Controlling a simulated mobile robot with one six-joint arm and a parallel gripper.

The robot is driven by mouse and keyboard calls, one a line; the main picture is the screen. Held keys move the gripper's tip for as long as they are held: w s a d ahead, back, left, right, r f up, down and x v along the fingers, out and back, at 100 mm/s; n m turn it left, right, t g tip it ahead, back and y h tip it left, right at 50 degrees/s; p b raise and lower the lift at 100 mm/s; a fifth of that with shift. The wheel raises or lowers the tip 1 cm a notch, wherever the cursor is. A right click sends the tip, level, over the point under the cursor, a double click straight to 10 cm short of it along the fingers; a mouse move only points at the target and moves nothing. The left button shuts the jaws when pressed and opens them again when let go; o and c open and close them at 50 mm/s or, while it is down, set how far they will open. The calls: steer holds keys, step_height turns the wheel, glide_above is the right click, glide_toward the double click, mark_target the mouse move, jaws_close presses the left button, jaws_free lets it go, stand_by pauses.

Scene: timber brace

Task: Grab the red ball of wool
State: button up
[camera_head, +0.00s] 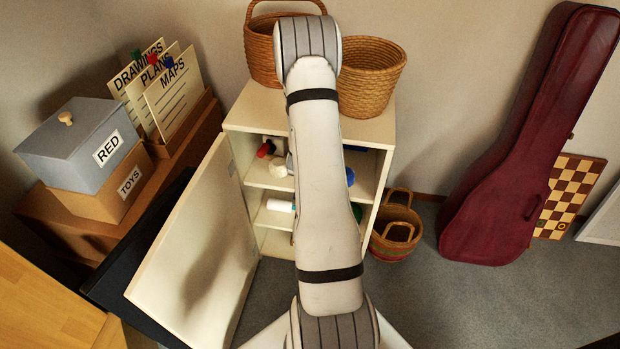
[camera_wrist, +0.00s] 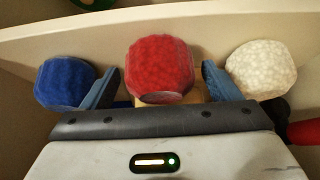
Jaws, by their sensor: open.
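The red ball of wool (camera_wrist: 160,62) sits in the middle of the wrist view, between the two blue fingers of my gripper (camera_wrist: 163,86). The fingers are spread, one on each side of the ball, and I see no clear contact. A blue ball (camera_wrist: 62,82) lies to the left, just outside the left finger. A white ball (camera_wrist: 262,68) lies to the right, just outside the right finger. In the head view my arm covers the gripper and the red ball of wool.
The white cabinet (camera_head: 378,131) has its door (camera_head: 195,255) open to the left. Its shelves hold small items, including a blue one (camera_head: 350,176). Baskets (camera_head: 370,75) stand on top, and another basket (camera_head: 396,233) is on the floor.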

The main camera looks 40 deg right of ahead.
steer(key=c, duration=1.1)
steer(key=shift+r, duration=0.5)
step_height(320, 180, up, 3)
steer(key=shift+s+a+f+p, duration=0.1)
steer(key=shift+a+p, duration=0.05)
steer(key=shift+p, duration=0.45)
steer(key=s+a+p, duration=0.1)
steer(key=s+a, duration=0.2)
steer(key=a, duration=0.1)
steer(key=s+a, duration=0.4)
steer(key=s+a+p, duration=0.1)
steer(key=s+a, duration=0.2)
steer(key=a, duration=0.1)
steer(key=shift+s+r+p, duration=0.2)
steer(key=shift+p, duration=0.15)
